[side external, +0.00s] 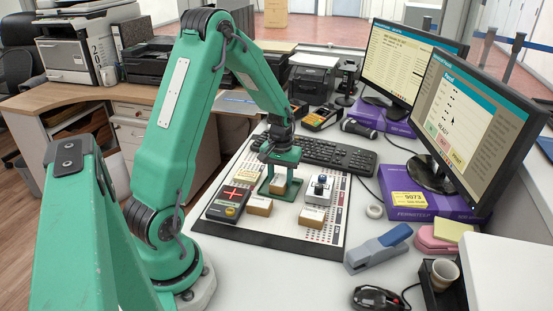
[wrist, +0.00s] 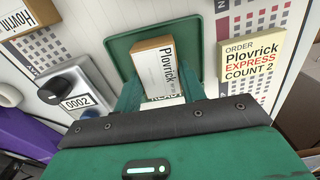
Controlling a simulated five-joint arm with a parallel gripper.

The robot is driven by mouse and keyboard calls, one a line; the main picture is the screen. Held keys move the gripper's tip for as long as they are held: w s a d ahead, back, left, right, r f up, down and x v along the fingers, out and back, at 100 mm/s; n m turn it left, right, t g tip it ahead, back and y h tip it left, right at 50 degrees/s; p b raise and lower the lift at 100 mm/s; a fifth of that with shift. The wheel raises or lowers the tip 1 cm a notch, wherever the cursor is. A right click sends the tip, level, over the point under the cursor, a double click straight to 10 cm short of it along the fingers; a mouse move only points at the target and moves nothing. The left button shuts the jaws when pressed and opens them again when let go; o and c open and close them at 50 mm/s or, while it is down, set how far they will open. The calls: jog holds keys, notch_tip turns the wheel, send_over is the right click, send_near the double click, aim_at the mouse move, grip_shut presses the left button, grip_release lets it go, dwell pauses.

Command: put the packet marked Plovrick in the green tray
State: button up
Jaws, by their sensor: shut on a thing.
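My gripper (wrist: 160,88) is shut on a small brown packet (wrist: 158,68) in the wrist view. Its white label reads Plovrick. In the side view my gripper (side external: 280,178) points down with the packet (side external: 279,187) between its fingers. The green tray (wrist: 117,46) lies directly behind and under the packet in the wrist view. Part of a word on it is hidden by the packet and gripper. The tray (side external: 283,197) also shows under my gripper in the side view. I cannot tell whether the packet touches the tray floor.
A yellow order card (wrist: 252,50) reads Plovrick, Express, Count 2. Two other packets (side external: 259,206) (side external: 312,217) lie on the mat near the tray.

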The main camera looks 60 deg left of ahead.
aim_at(280, 179)
jog(key=shift+f, duration=0.1)
jog(key=o, duration=1)
jog(key=shift+o, duration=0.2)
notch_tip(280, 179, up, 12)
dwell(0.3)
jog(key=shift+r, duration=0.2)
dwell(0.3)
